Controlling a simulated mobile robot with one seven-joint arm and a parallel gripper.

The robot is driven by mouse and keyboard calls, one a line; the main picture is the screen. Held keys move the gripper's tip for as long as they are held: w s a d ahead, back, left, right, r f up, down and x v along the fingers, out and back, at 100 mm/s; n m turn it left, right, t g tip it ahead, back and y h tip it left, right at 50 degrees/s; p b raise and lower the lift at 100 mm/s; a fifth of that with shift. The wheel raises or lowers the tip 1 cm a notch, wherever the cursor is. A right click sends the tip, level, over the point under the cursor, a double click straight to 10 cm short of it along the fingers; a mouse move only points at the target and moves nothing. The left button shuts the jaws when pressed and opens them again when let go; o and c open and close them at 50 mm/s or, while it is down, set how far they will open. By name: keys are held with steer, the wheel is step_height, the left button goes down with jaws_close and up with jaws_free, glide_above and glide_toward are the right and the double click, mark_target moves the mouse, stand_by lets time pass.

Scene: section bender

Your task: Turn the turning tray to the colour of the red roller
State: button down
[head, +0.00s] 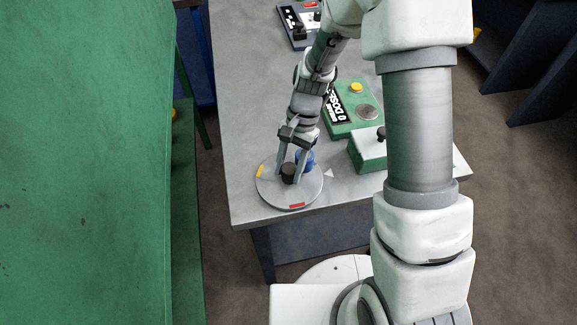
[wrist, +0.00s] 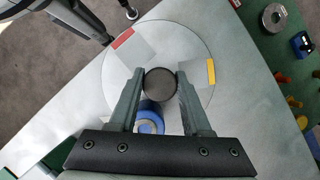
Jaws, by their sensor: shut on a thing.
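The turning tray (head: 271,190) is a grey disc at the near left corner of the table. Its black knob (head: 288,174) sits at the middle and shows in the wrist view (wrist: 160,82). My gripper (head: 290,175) is shut on the knob, fingers on both sides. A red mark (head: 296,205) lies at the tray's near edge, a yellow mark (head: 260,171) at its left edge. A blue roller-like piece (head: 306,157) is behind the knob, partly hidden by a finger. A white triangle (head: 329,173) lies on the table right of the tray. I cannot make out a red roller.
A green box (head: 343,124) with a yellow button and a round metal plate stands behind the tray. Another green box with a light top (head: 365,148) is to the right. A dark device (head: 294,35) is at the back. The table's front edge is close to the tray.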

steer(key=shift+n+h, duration=0.7)
steer(key=shift+n, duration=1.2)
steer(key=shift+n+h, duration=0.8)
steer(key=shift+n, duration=1.1)
steer(key=shift+n+h, duration=0.7)
steer(key=shift+n, duration=1.2)
steer(key=shift+n+t+h, duration=0.4)
steer(key=shift+n+h, duration=0.1)
steer(key=shift+n, duration=1.2)
steer(key=shift+w+n, duration=0.1)
steer(key=shift+n, duration=0.3)
steer(key=shift+c, duration=1.8)
jaws_free()
steer(key=shift+r, duration=0.1)
